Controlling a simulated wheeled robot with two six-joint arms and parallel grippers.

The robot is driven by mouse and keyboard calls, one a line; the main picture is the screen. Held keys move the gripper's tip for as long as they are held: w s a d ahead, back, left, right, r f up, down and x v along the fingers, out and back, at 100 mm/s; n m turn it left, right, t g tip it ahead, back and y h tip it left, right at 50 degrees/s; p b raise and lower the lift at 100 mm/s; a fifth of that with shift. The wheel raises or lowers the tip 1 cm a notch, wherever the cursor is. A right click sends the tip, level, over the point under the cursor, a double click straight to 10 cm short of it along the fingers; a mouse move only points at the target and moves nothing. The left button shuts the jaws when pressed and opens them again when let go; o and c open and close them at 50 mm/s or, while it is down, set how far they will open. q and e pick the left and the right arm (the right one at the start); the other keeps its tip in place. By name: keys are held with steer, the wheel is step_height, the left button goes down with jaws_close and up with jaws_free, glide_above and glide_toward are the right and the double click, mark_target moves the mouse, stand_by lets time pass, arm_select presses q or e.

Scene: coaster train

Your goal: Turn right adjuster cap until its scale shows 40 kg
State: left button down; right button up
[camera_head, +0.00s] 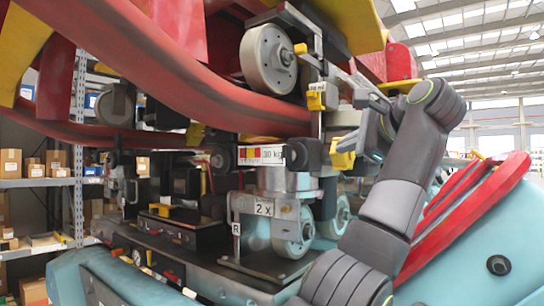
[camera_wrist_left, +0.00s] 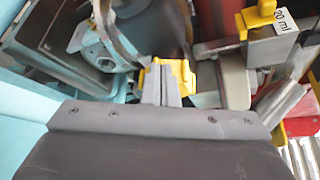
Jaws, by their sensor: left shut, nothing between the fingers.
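A label reading 30 kg (camera_head: 262,155), with red and yellow bands, sits on the train's wheel assembly in the head view. A dark round knob (camera_head: 308,153) is just right of it; I cannot tell whether this is the right adjuster cap. A plate marked R (camera_head: 236,229) stands below. My left gripper (camera_head: 358,146) is right of the label, close to a yellow block (camera_head: 342,158). In the left wrist view my left gripper (camera_wrist_left: 161,98) is shut and empty, with the yellow block (camera_wrist_left: 178,72) just beyond its fingertips. I cannot tell whether they touch. My right gripper is out of view.
A grey wheel (camera_head: 268,59) and red rail (camera_head: 170,85) hang above the assembly. A lower wheel (camera_head: 292,232) and a 2 x plate (camera_head: 263,208) sit below. In the wrist view a yellow part with a 20 ml label (camera_wrist_left: 286,20) is at upper right. Space around the gripper is tight.

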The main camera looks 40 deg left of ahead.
arm_select(q)
steer(key=shift+w, duration=0.2)
stand_by(0.6)
steer(key=shift+r, duration=0.2)
steer(key=shift+w+d+r, duration=0.15)
steer(key=shift+w+r, duration=0.45)
steer(key=shift+r, duration=0.2)
steer(key=shift+w, duration=0.1)
stand_by(0.5)
steer(key=shift+r, duration=0.25)
glide_toward(336, 140)
steer(key=shift+w+d+f, duration=0.45)
steer(key=shift+w+d, duration=0.35)
steer(key=shift+w, duration=0.05)
